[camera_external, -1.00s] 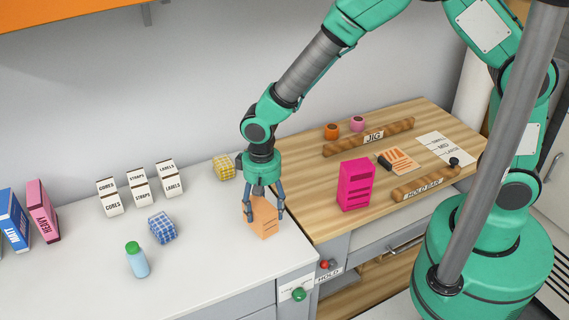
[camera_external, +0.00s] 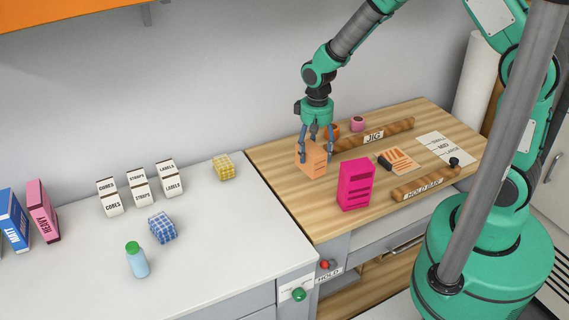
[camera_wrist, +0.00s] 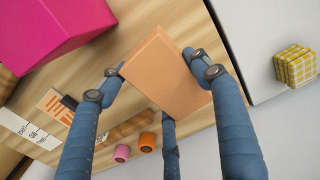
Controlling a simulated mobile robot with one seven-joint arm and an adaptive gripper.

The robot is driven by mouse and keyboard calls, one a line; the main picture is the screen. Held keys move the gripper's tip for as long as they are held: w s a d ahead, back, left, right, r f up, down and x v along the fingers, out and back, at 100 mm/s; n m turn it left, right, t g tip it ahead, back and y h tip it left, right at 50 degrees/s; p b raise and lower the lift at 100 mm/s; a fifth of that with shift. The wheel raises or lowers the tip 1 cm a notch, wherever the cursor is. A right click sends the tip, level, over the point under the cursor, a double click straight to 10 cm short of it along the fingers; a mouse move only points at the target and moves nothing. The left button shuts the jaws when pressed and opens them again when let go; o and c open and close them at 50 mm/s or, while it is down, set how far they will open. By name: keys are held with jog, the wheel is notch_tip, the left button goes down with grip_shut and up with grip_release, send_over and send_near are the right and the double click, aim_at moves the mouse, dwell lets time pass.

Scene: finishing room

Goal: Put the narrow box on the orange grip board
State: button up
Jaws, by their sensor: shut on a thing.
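My gripper (camera_external: 316,150) is shut on an orange box (camera_external: 309,161) and holds it over the left part of the wooden bench top. The box fills the space between the fingers in the wrist view (camera_wrist: 166,72). Whether its base touches the wood is unclear. An orange-striped board (camera_external: 401,160) with a dark end piece lies flat on the bench, to the right of the gripper; it also shows at the left of the wrist view (camera_wrist: 56,106). A tall magenta box (camera_external: 356,185) stands upright on the bench, between the gripper and the front edge.
A wooden bar marked JIG (camera_external: 374,136) lies behind the striped board, and a HOLD BAR (camera_external: 425,184) lies in front. An orange cup (camera_external: 333,130) and a pink cup (camera_external: 358,123) stand at the back. A yellow checked cube (camera_external: 224,168) sits on the white counter.

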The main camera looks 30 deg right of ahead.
jog(key=w+d+r, duration=0.2)
jog(key=d, duration=1.7)
jog(key=m, duration=0.1)
send_over(399, 160)
jog(key=shift+r, duration=0.35)
notch_tip(399, 160, down, 6)
jog(key=shift+f+b, duration=0.15)
jog(key=shift+b, duration=0.2)
jog(key=shift+w, duration=0.1)
jog(key=shift+f+b, duration=0.35)
jog(key=shift+f, duration=1.5)
jog(key=shift+f, duration=0.1)
